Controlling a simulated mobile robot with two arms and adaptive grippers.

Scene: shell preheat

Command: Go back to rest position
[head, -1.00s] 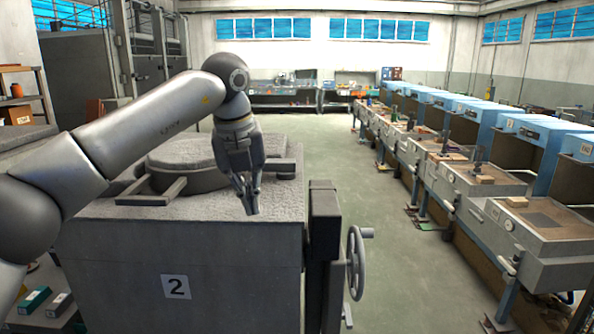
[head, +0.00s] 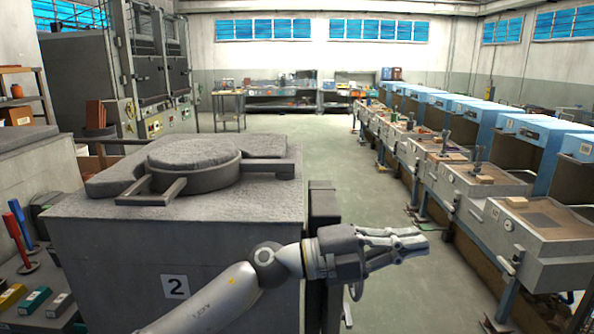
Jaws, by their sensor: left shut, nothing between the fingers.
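My left gripper (head: 418,240) is in the lower middle of the head view, pointing right. It is shut and empty. It sits in front of the right side of a grey block-shaped furnace (head: 110,257) marked with a "2". My left arm comes up from the bottom edge and hides part of the furnace's front and most of the handwheel at its right side. A round grey lid (head: 195,152) lies on the furnace top. My right gripper is not in view.
A row of grey workstations (head: 470,187) with blue hoods runs along the right. The aisle floor (head: 335,150) is clear. Red and blue upright tools (head: 18,222) and several small boxes (head: 30,300) stand at the lower left. A small table (head: 229,93) stands at the back.

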